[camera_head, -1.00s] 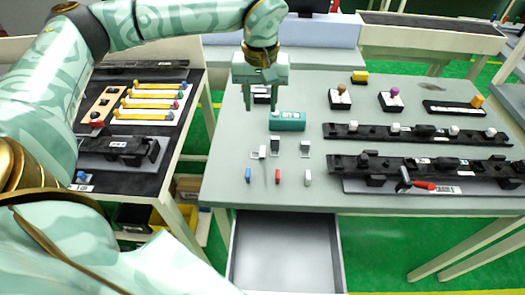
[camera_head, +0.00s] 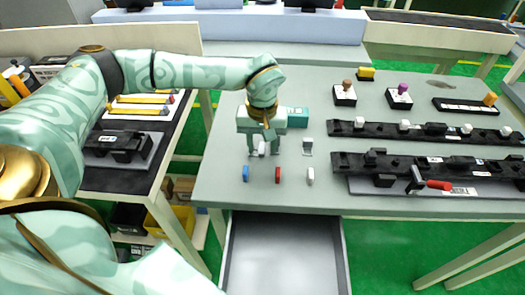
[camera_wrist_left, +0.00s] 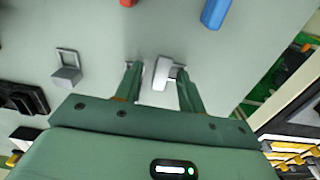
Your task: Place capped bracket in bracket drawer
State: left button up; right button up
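My left gripper (camera_head: 262,151) points down at the row of brackets on the grey table. Its fingers are apart, on either side of a small pale bracket (camera_wrist_left: 163,72). In the wrist view a gap shows by the left finger, while the right finger overlaps or lies close to the bracket. I cannot tell a cap clearly on it. Another grey bracket (camera_head: 307,147) stands to the right and also shows in the wrist view (camera_wrist_left: 67,72). The open, empty-looking drawer (camera_head: 284,260) juts out below the table's front edge. My right gripper is not in view.
A blue piece (camera_head: 246,173), a red piece (camera_head: 278,174) and a white piece (camera_head: 311,176) lie in front of the brackets.

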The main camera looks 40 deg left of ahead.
pick_arm(q)
jog(key=shift+r, duration=0.1)
grip_shut()
